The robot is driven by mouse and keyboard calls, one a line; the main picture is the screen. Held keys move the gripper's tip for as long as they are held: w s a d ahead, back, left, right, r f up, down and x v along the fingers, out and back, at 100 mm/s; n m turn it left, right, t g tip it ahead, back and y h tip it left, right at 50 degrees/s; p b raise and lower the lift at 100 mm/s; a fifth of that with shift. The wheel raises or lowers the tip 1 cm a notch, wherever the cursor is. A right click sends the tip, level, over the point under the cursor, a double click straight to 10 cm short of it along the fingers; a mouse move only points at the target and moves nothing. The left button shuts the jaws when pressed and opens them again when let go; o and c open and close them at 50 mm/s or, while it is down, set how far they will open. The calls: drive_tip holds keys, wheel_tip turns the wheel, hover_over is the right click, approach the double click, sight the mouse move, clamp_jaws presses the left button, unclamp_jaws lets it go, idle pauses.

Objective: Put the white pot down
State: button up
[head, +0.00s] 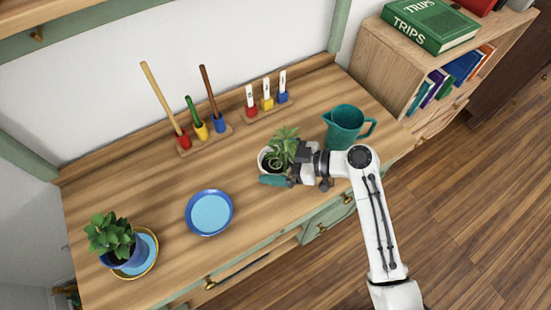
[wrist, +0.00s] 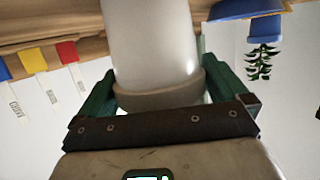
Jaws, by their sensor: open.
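The white pot (head: 264,161) with a green spiky succulent is on the wooden tabletop (head: 170,195), right of its middle, and looks upright. My gripper (head: 279,172) is at the pot, reaching in from the right. One teal finger shows in front of the pot; the plant and wrist hide the other. In the wrist view, which is upside down, the pot (wrist: 150,45) stands between the two green fingers of my gripper (wrist: 162,80). The jaws are open. Whether a finger still touches the pot, I cannot tell.
A teal jug (head: 343,127) stands close behind my wrist. Coloured peg stands (head: 203,138) (head: 266,108) line the back. A blue plate (head: 209,213) and a blue-potted plant (head: 110,240) on a saucer (head: 150,258) are left. The wood between plate and pot is clear.

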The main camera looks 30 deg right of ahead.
drive_tip(key=b+v, duration=0.1)
drive_tip(key=v, duration=1.1)
